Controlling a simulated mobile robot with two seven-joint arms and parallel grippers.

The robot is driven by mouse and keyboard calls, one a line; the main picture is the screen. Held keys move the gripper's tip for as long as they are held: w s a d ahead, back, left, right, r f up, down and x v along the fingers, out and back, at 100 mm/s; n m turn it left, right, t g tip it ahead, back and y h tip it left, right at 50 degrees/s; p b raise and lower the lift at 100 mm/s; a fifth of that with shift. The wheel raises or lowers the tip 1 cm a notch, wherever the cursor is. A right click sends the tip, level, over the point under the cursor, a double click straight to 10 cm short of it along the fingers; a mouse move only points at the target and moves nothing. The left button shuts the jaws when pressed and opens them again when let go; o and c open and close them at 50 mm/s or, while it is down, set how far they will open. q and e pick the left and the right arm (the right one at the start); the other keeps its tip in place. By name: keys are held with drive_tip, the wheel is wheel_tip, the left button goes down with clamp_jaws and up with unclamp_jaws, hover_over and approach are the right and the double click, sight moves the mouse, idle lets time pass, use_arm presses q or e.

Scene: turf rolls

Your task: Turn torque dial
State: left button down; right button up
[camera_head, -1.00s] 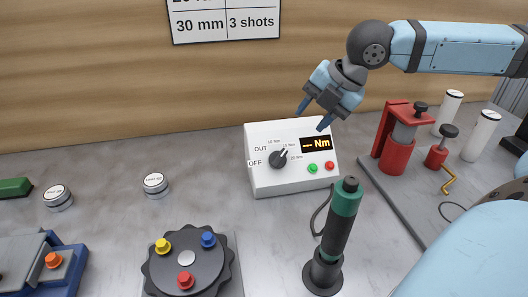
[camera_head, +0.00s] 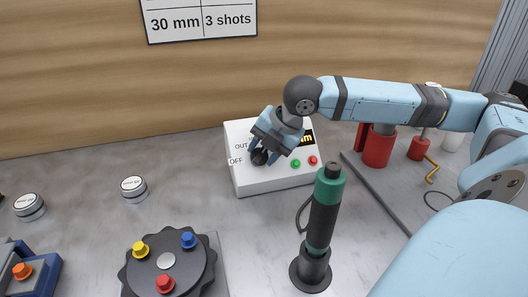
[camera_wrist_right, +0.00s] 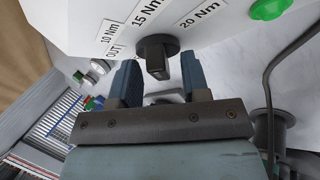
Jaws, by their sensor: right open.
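The torque dial is a black knob (camera_head: 259,158) on the front of a white control box (camera_head: 262,182). In the right wrist view the dial (camera_wrist_right: 155,58) shows as a dark round base with a raised bar grip, near labels 10, 15 and 20 Nm and OUT. My right gripper (camera_head: 264,150) is open at the dial. In the wrist view its two blue fingers (camera_wrist_right: 158,78) stand either side of the bar, with gaps showing. The arm hides most of the box's display in the head view. My left gripper is not in view.
A green-and-black upright tool (camera_head: 325,210) stands in front of the box. A green button (camera_head: 296,163) and a red button (camera_head: 313,160) sit right of the dial. A round black plate with coloured knobs (camera_head: 168,268) is front left.

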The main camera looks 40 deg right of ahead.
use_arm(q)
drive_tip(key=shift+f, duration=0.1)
use_arm(e)
drive_tip(key=shift+c, duration=0.2)
clamp_jaws()
